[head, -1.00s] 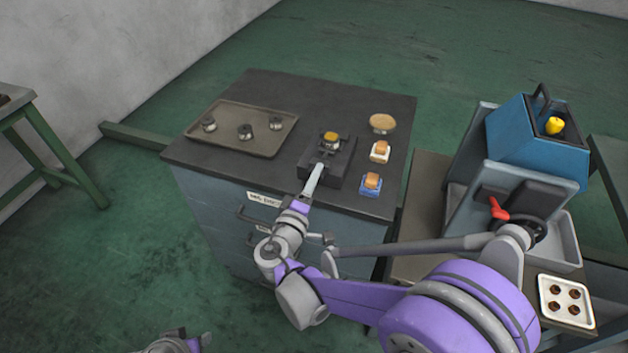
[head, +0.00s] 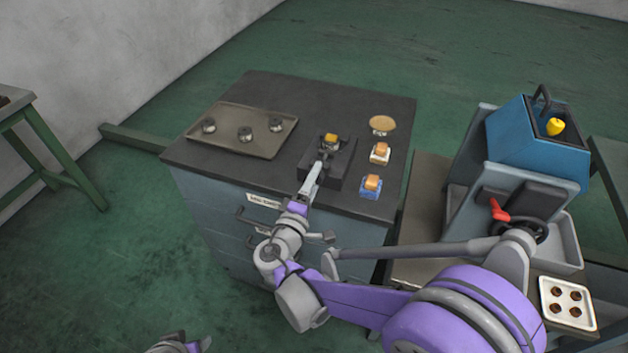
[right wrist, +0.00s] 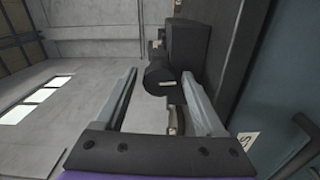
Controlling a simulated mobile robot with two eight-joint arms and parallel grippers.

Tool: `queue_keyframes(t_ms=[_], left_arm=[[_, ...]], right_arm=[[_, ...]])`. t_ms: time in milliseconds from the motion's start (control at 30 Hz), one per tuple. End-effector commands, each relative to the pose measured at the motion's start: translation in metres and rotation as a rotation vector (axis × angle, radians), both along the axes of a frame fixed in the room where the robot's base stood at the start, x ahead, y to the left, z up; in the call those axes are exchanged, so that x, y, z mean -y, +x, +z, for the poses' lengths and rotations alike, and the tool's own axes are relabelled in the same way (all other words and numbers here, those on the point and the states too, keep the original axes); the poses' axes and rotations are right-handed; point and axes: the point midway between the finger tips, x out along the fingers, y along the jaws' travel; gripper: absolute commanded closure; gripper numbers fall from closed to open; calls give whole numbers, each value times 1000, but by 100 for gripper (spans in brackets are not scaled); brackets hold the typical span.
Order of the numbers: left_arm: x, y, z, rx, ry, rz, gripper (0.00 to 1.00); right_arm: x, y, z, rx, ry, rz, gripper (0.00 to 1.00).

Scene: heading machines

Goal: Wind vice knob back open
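The vice (head: 343,170) is a dark block near the front edge of the dark-topped cabinet, with a yellow-topped piece (head: 331,140) in it. Its black round knob (right wrist: 158,76) shows in the right wrist view, with a pale mark on its face. My right gripper (head: 320,162) reaches to the front of the vice. In the right wrist view its fingers (right wrist: 158,72) are spread on both sides of the knob, with a clear gap on the left and the right finger close. My left gripper (head: 182,344) is partly cut off at the bottom edge; its fingers are unclear.
A tray (head: 274,140) with three small round parts lies left of the vice. A round tan-topped piece (head: 382,123) and two small blocks with tan tops (head: 379,152) (head: 371,186) stand to its right. A blue machine (head: 550,150) with a red handle (head: 499,211) stands farther right.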

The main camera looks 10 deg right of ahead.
Motion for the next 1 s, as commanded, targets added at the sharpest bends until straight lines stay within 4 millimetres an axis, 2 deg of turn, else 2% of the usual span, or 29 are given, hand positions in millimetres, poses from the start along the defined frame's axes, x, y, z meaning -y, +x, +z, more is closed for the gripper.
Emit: queue_keyframes(t_ms=[300,433,800,1000], left_arm=[[0,0,0,0,0,0,50],[0,0,-1,0,0,0,50],[0,-1,-5,-2,0,0,50],[0,-1,-6,-2,0,0,50]], right_arm=[[0,0,0,1,-1,0,18],[-6,-7,0,0,0,3,18],[-46,-65,0,1,1,6,18],[-59,-85,0,0,0,3,18]])
